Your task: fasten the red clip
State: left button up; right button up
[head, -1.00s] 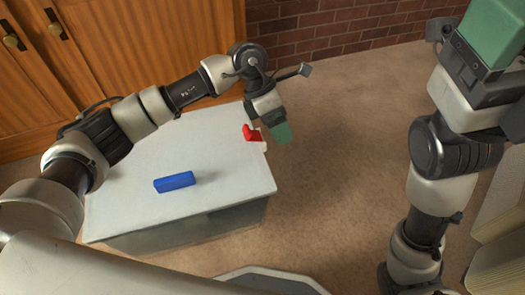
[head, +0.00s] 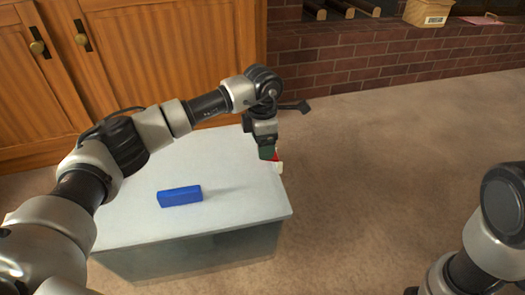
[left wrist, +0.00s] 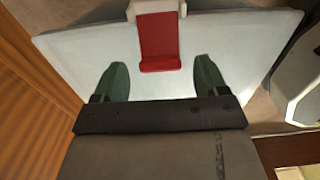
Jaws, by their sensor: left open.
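The red clip (head: 276,156) is at the right edge of the white table, mostly hidden behind my left gripper (head: 268,153) in the head view. In the left wrist view the red clip (left wrist: 159,45) is a flat red piece joined to a white bracket (left wrist: 155,9) at the table edge. My left gripper (left wrist: 160,80) is open, its two green fingers spread wide and empty. The clip lies just past the fingertips, centred between them. I cannot tell whether the clip is fastened. My right gripper is out of view.
A blue block (head: 180,196) lies on the white table (head: 130,220), left of the clip. Wooden cabinets (head: 160,50) stand behind the table. A brick ledge (head: 400,60) holds a basket (head: 428,12). Carpet floor (head: 370,170) is clear to the right.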

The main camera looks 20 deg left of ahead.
aim_at(255, 162)
pick_arm(q)
jog(key=shift+f, duration=0.4)
jog(key=shift+c, duration=0.4)
jog(key=c, duration=0.8)
jog(key=shift+s+a+h+p, duration=0.15)
jog(key=shift+a+h+p, duration=0.05)
jog(key=shift+h+p, duration=0.15)
jog(key=shift+c, duration=0.2)
jog(key=shift+s+a+f+t+h+p, duration=0.2)
jog(key=shift+a+f+t+h+p, duration=0.1)
jog(key=shift+t+h, duration=0.2)
jog(key=shift+s+a+f+t+h, duration=0.2)
jog(key=shift+a+f+t+h, duration=0.1)
jog(key=shift+f+t+h, duration=0.45)
jog(key=shift+f+h, duration=0.25)
jog(key=shift+h, duration=0.55)
